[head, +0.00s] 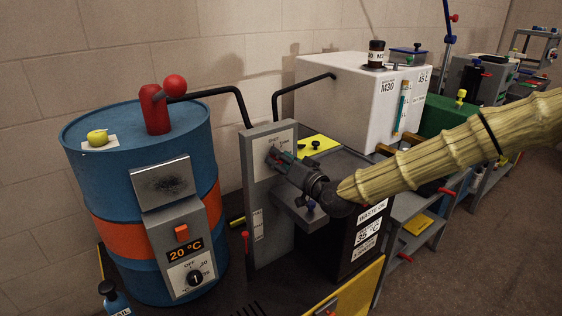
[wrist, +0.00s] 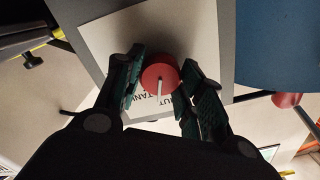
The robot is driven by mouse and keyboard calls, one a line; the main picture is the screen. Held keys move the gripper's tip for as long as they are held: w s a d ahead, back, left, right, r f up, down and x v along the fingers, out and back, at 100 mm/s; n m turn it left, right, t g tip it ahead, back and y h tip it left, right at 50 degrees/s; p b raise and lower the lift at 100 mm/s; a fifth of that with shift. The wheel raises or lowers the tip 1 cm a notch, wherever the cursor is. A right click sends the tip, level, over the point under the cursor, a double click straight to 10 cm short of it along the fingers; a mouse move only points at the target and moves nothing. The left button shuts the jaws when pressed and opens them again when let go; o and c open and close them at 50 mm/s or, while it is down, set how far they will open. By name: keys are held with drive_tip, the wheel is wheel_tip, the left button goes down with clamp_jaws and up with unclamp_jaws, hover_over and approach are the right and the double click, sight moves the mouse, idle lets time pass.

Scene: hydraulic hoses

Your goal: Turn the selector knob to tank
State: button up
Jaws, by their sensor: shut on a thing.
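The selector knob (wrist: 159,77) is round and red with a white pointer line. In the wrist view it sits between the two dark green finger pads of my gripper (wrist: 161,80), which is shut on it. The knob is on a white plate (wrist: 105,35) with a grey frame. In the head view my gripper (head: 276,157) reaches the grey upright panel (head: 256,215) with its white face; the knob is hidden there behind the fingers.
A blue drum (head: 95,185) with an orange band and a control box showing 20 °C stands left of the panel. A black waste oil box (head: 330,240) is below my arm. A white M30 tank (head: 335,95) stands behind. Black pipes run above the panel.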

drive_tip(key=m+b, duration=0.1)
drive_tip(key=m, duration=0.4)
drive_tip(key=shift+f+m, duration=0.1)
drive_tip(key=shift+m, duration=0.2)
idle(0.4)
drive_tip(key=o, duration=1)
drive_tip(key=shift+d, duration=0.15)
drive_tip(key=v, duration=1.1)
drive_tip(key=shift+s+d, duration=0.2)
drive_tip(key=shift+s, duration=0.15)
